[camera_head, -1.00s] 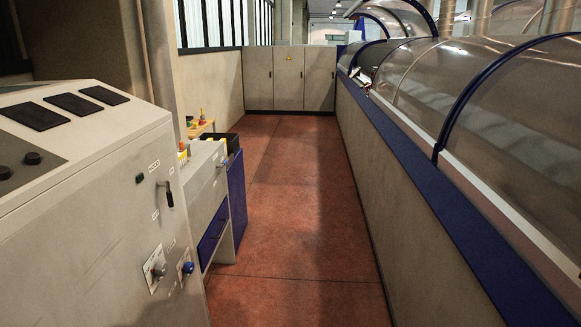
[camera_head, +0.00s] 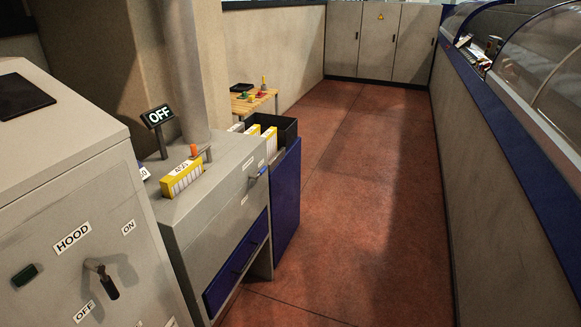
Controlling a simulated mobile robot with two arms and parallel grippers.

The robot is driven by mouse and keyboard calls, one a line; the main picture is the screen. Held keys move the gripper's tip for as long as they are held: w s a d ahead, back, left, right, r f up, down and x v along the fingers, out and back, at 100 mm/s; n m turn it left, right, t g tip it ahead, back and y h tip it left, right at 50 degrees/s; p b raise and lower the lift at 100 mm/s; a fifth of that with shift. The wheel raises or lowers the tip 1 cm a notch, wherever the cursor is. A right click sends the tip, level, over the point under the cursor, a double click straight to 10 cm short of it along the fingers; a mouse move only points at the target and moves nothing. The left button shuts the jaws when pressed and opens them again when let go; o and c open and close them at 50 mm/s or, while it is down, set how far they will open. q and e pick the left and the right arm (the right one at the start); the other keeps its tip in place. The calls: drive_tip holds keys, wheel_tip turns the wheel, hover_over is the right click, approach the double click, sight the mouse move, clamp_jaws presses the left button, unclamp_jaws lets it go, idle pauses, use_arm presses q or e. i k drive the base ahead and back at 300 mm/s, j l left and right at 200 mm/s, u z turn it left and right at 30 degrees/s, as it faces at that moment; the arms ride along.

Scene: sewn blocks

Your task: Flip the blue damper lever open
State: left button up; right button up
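A small lever with a bluish handle (camera_head: 261,172) sticks out of the front of the low grey cabinet (camera_head: 228,200), near its upper right corner. I cannot read a label by it, and it is too small to tell whether it is the damper lever or how it is set. A dark-handled lever (camera_head: 108,284) is on the near grey console, between the ON and OFF labels under HOOD, and its handle points down to the right. Neither of my grippers is in view.
A black OFF sign (camera_head: 158,116) and a yellow box (camera_head: 181,178) are on the low cabinet. A blue drawer (camera_head: 238,268) is below. A wooden table (camera_head: 254,101) stands behind. The red floor aisle (camera_head: 362,190) is clear, with a blue-edged wall (camera_head: 505,150) on the right.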

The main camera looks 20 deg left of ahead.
sight(263, 169)
drive_tip(key=i+j+u, duration=0.1)
drive_tip(key=i+u, duration=0.35)
drive_tip(key=i, duration=0.15)
drive_tip(key=i+l+u, duration=0.15)
drive_tip(key=i+u, duration=0.3)
drive_tip(key=i, duration=0.15)
